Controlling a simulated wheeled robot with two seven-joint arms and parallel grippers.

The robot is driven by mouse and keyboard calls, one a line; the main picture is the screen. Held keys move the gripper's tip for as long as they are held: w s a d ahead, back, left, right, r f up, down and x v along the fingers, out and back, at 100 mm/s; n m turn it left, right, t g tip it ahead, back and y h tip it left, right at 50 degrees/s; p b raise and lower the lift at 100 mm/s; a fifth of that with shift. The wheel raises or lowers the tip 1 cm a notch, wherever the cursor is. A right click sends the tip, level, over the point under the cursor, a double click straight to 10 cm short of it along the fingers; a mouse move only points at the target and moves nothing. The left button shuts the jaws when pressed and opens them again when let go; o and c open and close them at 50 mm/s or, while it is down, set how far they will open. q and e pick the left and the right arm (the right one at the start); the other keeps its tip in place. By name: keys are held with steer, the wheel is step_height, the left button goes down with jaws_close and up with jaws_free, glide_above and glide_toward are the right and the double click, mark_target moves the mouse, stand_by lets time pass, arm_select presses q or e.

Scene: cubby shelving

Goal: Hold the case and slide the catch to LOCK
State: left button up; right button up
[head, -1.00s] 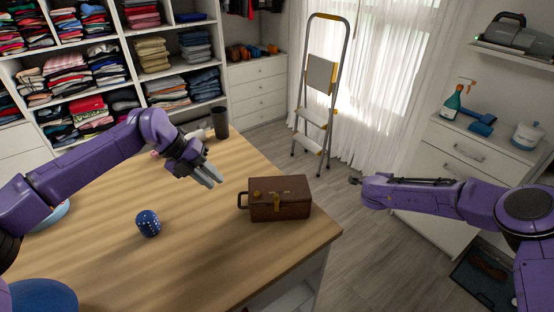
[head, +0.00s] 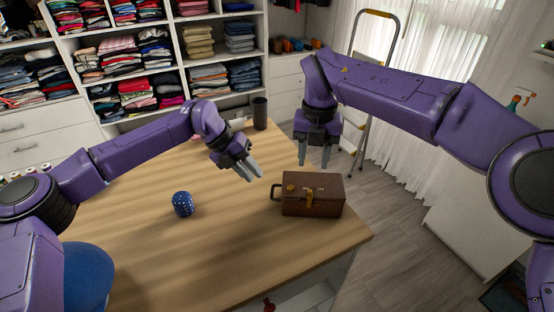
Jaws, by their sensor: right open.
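LOCK lettering is too small to read. My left gripper (head: 250,172) points down toward the table, just left of and behind the case, touching nothing; its fingers lie close together in this view. My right gripper (head: 314,160) is open and empty above and behind the case, fingers pointing down.
A dark cup (head: 260,113) stands at the table's back corner. A step ladder (head: 366,100) stands behind, by the curtain. Shelves of folded clothes fill the back wall. The table front is clear.

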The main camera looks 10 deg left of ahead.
arm_select(q)
steer(key=x, duration=0.8)
steer(key=shift+d+f, duration=0.2)
steer(key=shift+f, duration=0.05)
